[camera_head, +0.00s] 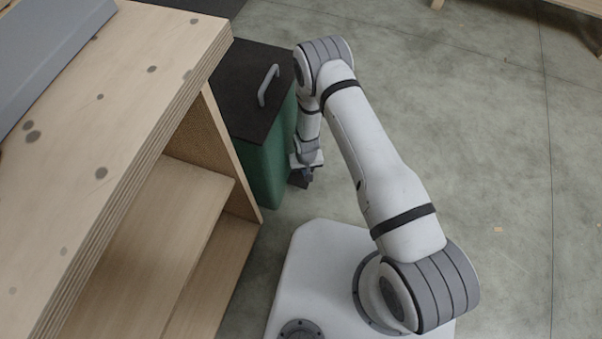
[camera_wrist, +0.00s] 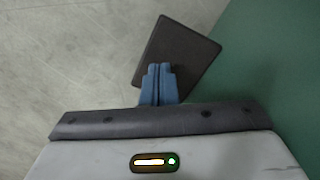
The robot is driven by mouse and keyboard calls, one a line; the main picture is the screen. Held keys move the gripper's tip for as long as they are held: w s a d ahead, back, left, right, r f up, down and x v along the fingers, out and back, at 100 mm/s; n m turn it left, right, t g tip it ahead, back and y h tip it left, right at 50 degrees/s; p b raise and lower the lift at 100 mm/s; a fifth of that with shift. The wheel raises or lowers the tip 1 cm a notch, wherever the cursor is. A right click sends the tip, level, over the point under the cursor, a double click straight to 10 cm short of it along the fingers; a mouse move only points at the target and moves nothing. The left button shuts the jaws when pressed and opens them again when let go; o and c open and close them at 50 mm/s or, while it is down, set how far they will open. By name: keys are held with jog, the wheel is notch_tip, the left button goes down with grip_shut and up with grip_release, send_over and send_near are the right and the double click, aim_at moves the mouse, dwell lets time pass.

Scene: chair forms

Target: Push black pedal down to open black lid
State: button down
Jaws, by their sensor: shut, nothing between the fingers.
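A green bin (camera_head: 268,165) with a flat black lid (camera_head: 238,85) stands on the floor beside the wooden shelf. The lid lies closed and has a grey handle. The black pedal (camera_wrist: 183,52) sticks out from the green bin wall (camera_wrist: 272,75) near the floor in the wrist view. A bit of the pedal (camera_head: 298,182) shows below my gripper in the head view. My gripper (camera_wrist: 160,70) is shut and empty, with its blue-grey fingertips over the near left part of the pedal. I cannot tell whether they touch it.
A wooden shelf unit (camera_head: 120,130) stands left of the bin, close against it. A grey object (camera_head: 45,50) lies on its top. The concrete floor (camera_head: 480,130) to the right is clear.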

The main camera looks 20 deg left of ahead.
jog(key=shift+f, duration=0.15)
jog(key=shift+f+b, duration=1.7)
jog(key=shift+f, duration=0.25)
jog(key=shift+r, duration=0.1)
jog(key=shift+s+d+r, duration=0.1)
notch_tip(320, 180, up, 10)
jog(key=p, duration=0.6)
jog(key=shift+p, duration=0.3)
jog(key=shift+r, duration=0.15)
